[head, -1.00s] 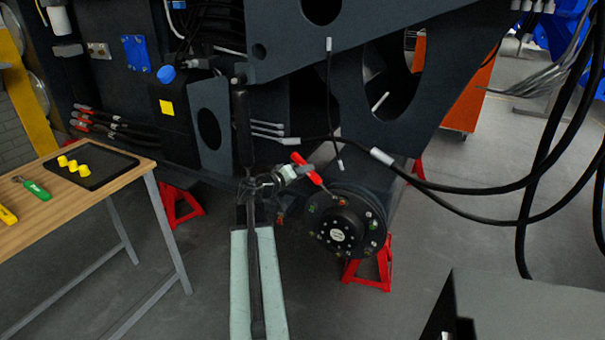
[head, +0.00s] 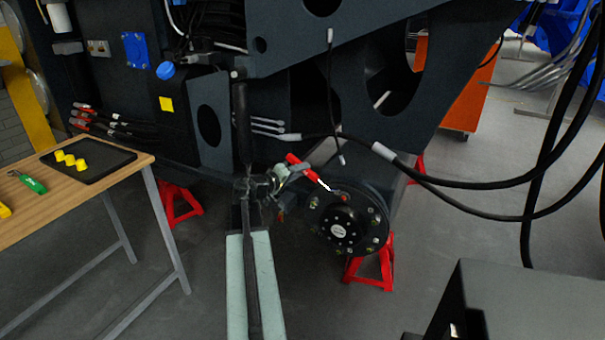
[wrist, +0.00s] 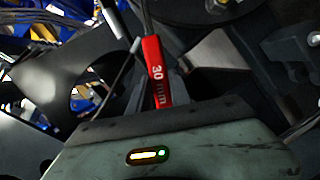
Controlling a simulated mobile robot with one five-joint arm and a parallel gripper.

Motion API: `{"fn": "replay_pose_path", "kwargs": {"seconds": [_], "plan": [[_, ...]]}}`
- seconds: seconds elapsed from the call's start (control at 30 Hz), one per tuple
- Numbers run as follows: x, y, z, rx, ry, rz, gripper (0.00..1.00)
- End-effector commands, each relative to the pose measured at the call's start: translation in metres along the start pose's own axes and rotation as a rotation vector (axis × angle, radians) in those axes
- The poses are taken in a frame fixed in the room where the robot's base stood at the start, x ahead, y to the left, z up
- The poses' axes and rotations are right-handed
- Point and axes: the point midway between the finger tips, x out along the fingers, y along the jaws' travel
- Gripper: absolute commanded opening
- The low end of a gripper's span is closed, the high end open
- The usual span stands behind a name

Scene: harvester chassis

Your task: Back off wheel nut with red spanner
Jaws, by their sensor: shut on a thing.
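The red spanner (head: 300,166) is held at its handle by my gripper (head: 284,174), left of and above the wheel hub. In the wrist view its red handle (wrist: 155,72), marked "30 mm", stands between the fingers of my gripper (wrist: 158,92), which is shut on it. The spanner's bright shank slopes down right to the upper part of the black wheel hub (head: 342,230), beside a reddish wheel nut (head: 344,198). I cannot tell whether its jaw is around the nut. Other nuts ring the hub. The spanner's far end is unclear in the wrist view.
A wooden table (head: 120,148) with a black tray (head: 108,168) stands at the left. A red stand (head: 372,268) is under the hub. Black hoses (head: 470,187) hang across the right. Open floor lies in front of the hub.

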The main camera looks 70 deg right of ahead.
Motion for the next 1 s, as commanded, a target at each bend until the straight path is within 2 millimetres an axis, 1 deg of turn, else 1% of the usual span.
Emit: {"fn": "replay_pose_path", "kwargs": {"seconds": [0.37, 0.77, 1.0], "plan": [[0.0, -0.002, 0.0, -0.012, 0.001, 0.004, 0.0], [0.001, -0.026, 0.003, -0.124, 0.0, 0.038, 0.0], [0.0, -0.016, 0.0, -0.108, 0.0, 0.032, 0.0]]}}
